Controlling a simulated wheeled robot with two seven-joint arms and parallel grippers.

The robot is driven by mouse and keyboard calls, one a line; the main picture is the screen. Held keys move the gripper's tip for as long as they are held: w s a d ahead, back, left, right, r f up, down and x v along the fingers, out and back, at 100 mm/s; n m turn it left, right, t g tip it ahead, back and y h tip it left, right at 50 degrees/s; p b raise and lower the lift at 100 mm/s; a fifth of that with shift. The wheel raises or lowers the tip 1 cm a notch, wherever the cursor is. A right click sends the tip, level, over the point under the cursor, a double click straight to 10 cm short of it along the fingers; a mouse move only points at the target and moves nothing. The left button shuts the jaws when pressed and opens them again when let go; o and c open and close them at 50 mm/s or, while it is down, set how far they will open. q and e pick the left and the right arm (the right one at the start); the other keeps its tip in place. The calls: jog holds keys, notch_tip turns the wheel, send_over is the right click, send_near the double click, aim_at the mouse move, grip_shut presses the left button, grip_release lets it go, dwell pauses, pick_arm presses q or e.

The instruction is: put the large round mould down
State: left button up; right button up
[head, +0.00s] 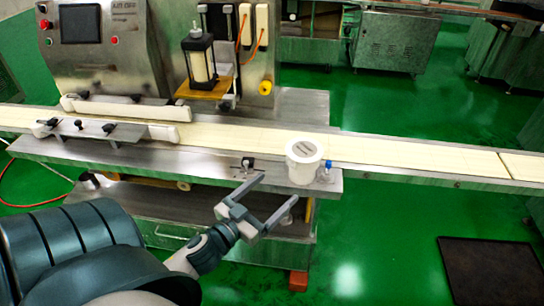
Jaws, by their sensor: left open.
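The large round mould (303,163) is a white cylinder with a rimmed top and a slotted grey centre. It looks upright, at the front edge of the machine's steel ledge beside the conveyor belt. My left gripper (275,194) is open, its two fingers spread, just left of and in front of the mould. It appears apart from the mould and holds nothing. My right gripper is not in view.
The cream conveyor belt (420,153) runs across behind the mould. A steel control cabinet (105,45) stands at the back left. A dark mat (490,268) lies on the green floor at the right. The floor at front centre is clear.

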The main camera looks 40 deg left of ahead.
pick_arm(q)
jog(key=d+f+g, duration=0.1)
jog(key=d+f, duration=0.3)
jog(key=f, duration=0.4)
jog(key=s+d+f+g, duration=0.1)
jog(key=d+f+g, duration=0.15)
jog(key=f, duration=0.65)
jog(key=d+f+g, duration=0.1)
jog(key=d+f, duration=0.3)
jog(key=f, duration=0.4)
jog(key=s+d+f+g, duration=0.2)
jog(key=s+f, duration=0.3)
jog(key=f, duration=0.3)
jog(key=s+d+f+m+g+h, duration=0.1)
jog(key=s+d+f+g, duration=0.1)
jog(key=s+f, duration=0.3)
jog(key=s+d+f+m+g, duration=0.1)
jog(key=s+d+f, duration=0.3)
jog(key=f, duration=0.8)
jog(key=shift+s+d+g+h, duration=0.35)
jog(key=shift+s+g, duration=0.1)
jog(key=shift+s, duration=0.65)
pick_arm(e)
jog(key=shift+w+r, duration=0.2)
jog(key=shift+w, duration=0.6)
